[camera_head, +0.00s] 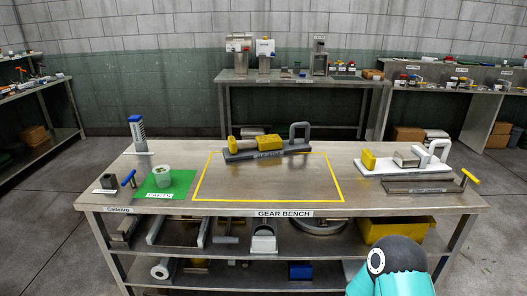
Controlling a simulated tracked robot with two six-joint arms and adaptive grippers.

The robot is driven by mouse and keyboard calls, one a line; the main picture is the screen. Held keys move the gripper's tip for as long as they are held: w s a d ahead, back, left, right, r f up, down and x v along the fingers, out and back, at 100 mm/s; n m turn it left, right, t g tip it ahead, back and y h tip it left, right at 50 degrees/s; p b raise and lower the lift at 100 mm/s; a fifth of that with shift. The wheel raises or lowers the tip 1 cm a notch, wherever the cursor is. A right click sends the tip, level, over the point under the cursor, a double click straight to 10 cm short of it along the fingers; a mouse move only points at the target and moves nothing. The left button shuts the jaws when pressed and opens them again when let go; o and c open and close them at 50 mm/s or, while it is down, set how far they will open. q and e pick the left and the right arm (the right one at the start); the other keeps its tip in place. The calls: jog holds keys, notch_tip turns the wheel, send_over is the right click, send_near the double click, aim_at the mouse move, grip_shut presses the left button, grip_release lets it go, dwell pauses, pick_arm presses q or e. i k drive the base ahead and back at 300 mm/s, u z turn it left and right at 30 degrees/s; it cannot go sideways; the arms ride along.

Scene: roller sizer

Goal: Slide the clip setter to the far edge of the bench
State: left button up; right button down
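A dark grey tool (268,152) with yellow blocks and an upright grey loop handle lies at the back of the bench (330,200), across the far line of a yellow taped rectangle. A white-based tool (405,162) with a yellow end block and white handle lies at the right of the bench. The labels on both are too small to read, so I cannot tell for certain which is the clip setter. Neither tool is held. Neither of my grippers is in view; a teal and black part of my own body shows at the bottom right.
The yellow taped area (270,185) is mostly bare. A green mat (180,187) with a white cup (163,174), a blue-topped upright piece (138,133) and a small dark block (108,181) stand at left. A dark rail (425,186) lies at right.

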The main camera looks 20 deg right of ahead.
aim_at(268, 145)
jog(key=z, duration=0.15)
jog(key=i, duration=0.9)
jog(key=u, duration=0.05)
